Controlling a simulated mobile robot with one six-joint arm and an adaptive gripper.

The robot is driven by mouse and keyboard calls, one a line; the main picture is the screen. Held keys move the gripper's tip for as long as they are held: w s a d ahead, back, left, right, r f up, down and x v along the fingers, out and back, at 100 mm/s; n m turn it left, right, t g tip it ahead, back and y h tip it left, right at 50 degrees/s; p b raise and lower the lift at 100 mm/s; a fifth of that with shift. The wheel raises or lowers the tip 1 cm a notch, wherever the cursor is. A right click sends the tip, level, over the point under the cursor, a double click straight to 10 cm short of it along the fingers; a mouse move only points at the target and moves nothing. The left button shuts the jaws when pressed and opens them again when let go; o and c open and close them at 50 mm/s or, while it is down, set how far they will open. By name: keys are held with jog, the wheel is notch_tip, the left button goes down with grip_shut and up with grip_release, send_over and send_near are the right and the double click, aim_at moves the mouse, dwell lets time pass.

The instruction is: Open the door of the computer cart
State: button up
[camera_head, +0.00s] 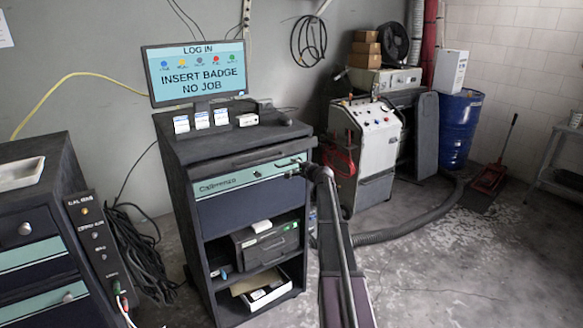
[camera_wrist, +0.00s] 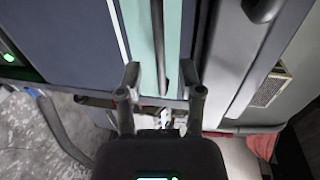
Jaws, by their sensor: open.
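The computer cart (camera_head: 178,215) stands in the middle of the head view, dark grey, with a monitor on top. Its front has a teal strip (camera_head: 225,183) above a dark blue panel (camera_head: 240,204), which looks flush with the front. In the wrist view the teal strip (camera_wrist: 173,40) and the blue panel (camera_wrist: 70,45) show turned on their side. A dark bar (camera_wrist: 157,45) runs along the strip. My gripper (camera_wrist: 160,72) is open and empty, and the bar appears between its fingertips. I cannot tell whether it touches. In the head view my gripper (camera_head: 305,168) is near the strip's right end, partly hidden by my arm.
Open shelves below the panel hold a printer (camera_head: 265,243) and a white tray (camera_head: 268,293). A white machine (camera_head: 370,135) stands behind at right, with a thick hose (camera_head: 410,225) on the floor. Another cabinet (camera_head: 40,225) is at left. Floor at right front is clear.

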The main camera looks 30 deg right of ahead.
aim_at(291, 164)
jog(key=shift+w+f, duration=0.15)
jog(key=shift+w, duration=0.6)
jog(key=shift+w+f, duration=0.15)
jog(key=shift+w, duration=0.6)
grip_shut()
